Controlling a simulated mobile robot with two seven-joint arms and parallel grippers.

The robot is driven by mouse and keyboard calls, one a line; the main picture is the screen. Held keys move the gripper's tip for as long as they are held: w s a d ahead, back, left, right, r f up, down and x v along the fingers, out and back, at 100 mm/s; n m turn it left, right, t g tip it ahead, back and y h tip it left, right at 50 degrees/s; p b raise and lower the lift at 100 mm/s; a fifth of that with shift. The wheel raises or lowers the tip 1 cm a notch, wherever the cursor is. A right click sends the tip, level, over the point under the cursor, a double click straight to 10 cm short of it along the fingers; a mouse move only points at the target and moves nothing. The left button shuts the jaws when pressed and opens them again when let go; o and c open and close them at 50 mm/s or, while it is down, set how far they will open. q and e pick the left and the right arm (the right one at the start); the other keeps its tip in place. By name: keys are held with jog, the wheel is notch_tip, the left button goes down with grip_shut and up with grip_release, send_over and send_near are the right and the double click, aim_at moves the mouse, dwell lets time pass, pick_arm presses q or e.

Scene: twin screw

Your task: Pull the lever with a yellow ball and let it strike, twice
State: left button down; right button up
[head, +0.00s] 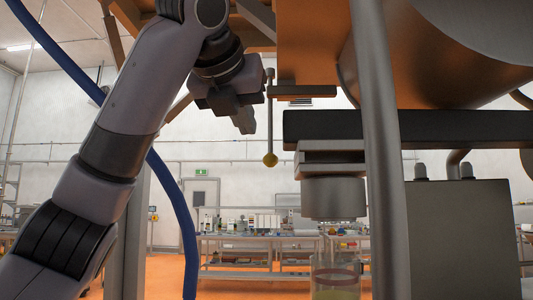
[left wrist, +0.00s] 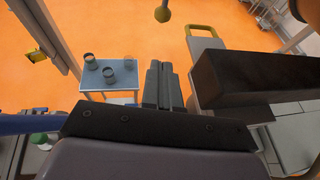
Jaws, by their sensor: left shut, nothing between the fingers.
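The lever (head: 269,112) is a thin grey rod hanging down, with a yellow ball (head: 270,160) at its lower end. My left gripper (head: 249,127) is just left of the rod, above the level of the ball, and shut with nothing held. In the left wrist view the yellow ball (left wrist: 162,14) is at the top, beyond the shut fingertips (left wrist: 160,68) and apart from them. In the head view I cannot tell whether the gripper touches the rod. My right gripper is in neither view.
A black beam (head: 340,125) and an orange and metal machine body (head: 310,50) stand right of the lever. A grey post (head: 380,170) rises in front. A glass jar (head: 335,275) stands below the outlet. A blue hose (head: 170,190) runs behind my arm.

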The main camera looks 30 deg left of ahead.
pick_arm(q)
jog(key=shift+w, duration=0.15)
jog(key=p, duration=0.2)
send_near(269, 162)
notch_tip(269, 162, down, 3)
jog(key=w, duration=0.3)
jog(key=w+a+p, duration=0.1)
jog(key=w, duration=0.1)
jog(key=shift+a+r+p, duration=0.3)
jog(key=shift+r+p, duration=0.05)
jog(key=shift+w+a, duration=0.15)
jog(key=shift+w, duration=0.15)
